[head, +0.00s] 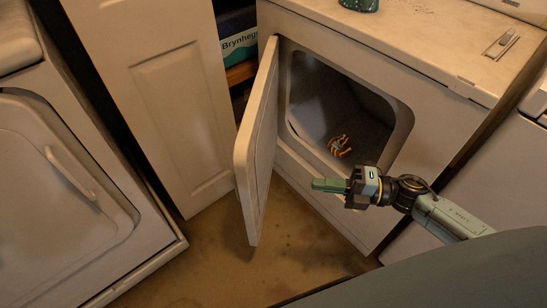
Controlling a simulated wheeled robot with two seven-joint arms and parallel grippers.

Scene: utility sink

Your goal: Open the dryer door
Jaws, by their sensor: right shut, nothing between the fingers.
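The dryer (330,190) stands at the centre right of the head view. Its door (258,140) is swung well open toward the left, and the dark drum inside shows. A small orange-and-white item (340,146) lies inside the opening. My right gripper (322,185) is in front of the lower part of the opening, to the right of the open door. It is shut and empty, pointing left toward the door's inner side, with a visible gap between them. My left gripper is not in view.
A white cabinet door (175,100) stands left of the dryer, partly open. Another white appliance (70,190) with a handled door stands at far left. A dark green object (358,5) sits on the dryer top. Stained bare floor (220,265) lies below the open door.

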